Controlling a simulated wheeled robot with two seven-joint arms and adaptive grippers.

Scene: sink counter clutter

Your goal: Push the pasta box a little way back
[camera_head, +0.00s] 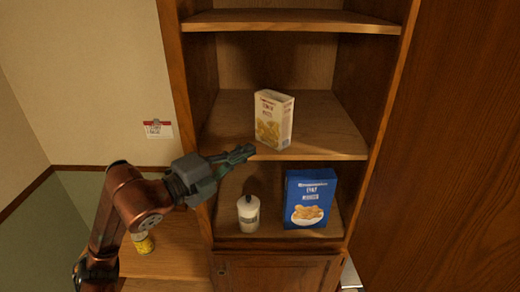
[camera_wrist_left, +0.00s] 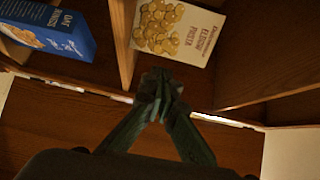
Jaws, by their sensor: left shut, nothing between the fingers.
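The pasta box (camera_head: 273,120) is a cream carton with a picture of pasta. It stands upright on the middle shelf (camera_head: 225,115), towards the shelf's front. In the left wrist view the pasta box (camera_wrist_left: 180,28) appears at the top, just beyond the fingertips. My left gripper (camera_head: 246,152) is shut and empty, with its fingertips at the shelf's front edge, just left of and in front of the box's base. In the left wrist view my left gripper (camera_wrist_left: 160,86) points towards the box; I cannot tell whether it touches it. My right gripper is out of view.
On the shelf below stand a blue box (camera_head: 310,199) and a white bottle (camera_head: 248,213) with a dark top. The blue box also shows in the left wrist view (camera_wrist_left: 50,28). Side walls bound the shelf. Free shelf room lies behind the pasta box. A yellow container (camera_head: 144,243) stands at lower left.

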